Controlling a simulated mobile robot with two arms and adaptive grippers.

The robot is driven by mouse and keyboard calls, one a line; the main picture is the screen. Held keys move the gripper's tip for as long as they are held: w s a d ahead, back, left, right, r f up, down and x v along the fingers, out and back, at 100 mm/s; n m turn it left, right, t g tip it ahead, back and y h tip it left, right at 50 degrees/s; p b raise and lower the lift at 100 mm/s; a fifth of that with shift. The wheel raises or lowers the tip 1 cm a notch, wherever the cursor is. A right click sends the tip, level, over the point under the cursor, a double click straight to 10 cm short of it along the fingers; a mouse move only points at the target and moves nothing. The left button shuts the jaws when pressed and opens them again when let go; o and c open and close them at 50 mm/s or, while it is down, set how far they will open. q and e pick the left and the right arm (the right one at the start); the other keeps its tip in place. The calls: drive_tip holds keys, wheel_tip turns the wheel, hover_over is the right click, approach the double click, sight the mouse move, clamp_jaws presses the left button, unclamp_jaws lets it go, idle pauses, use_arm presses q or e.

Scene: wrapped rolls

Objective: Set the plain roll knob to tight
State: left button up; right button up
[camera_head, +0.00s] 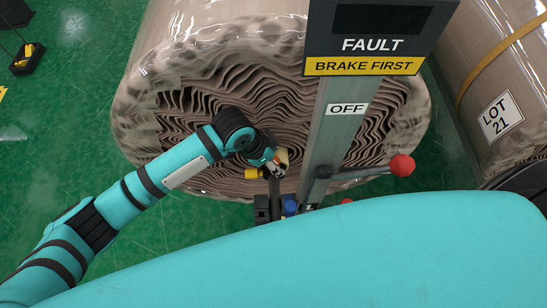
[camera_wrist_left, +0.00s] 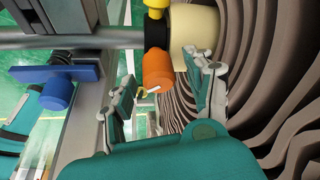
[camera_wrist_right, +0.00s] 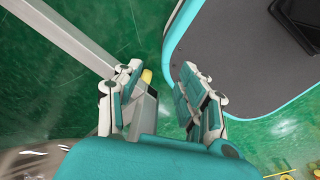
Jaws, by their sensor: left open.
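A large wrapped roll (camera_head: 150,95) with wavy brown layers fills the middle of the head view. At its core (camera_wrist_left: 195,25) sits a dark hub with an orange knob (camera_wrist_left: 158,68) and a yellow knob (camera_wrist_left: 156,4). The yellow knob (camera_head: 252,173) also shows in the head view. A blue knob (camera_wrist_left: 57,94) is on a bracket to the left. I cannot tell any knob's setting. My left gripper (camera_wrist_left: 165,88) is open, its fingers on either side of the orange knob, apart from it. In the head view it (camera_head: 275,168) is at the core. My right gripper (camera_wrist_right: 161,68) is open and empty.
A grey post with an OFF label (camera_head: 347,108) and a FAULT / BRAKE FIRST sign (camera_head: 362,66) stands in front of the roll. A lever with a red ball (camera_head: 402,165) sticks out right. Another wrapped roll with a LOT 21 label (camera_head: 500,117) is at right.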

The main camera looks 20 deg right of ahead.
use_arm(q)
drive_tip(key=shift+d+f, duration=0.1)
drive_tip(key=shift+f, duration=0.05)
clamp_jaws()
drive_tip(key=shift+m+g, duration=0.3)
drive_tip(key=shift+m, duration=0.5)
unclamp_jaws()
drive_tip(key=v, duration=1.2)
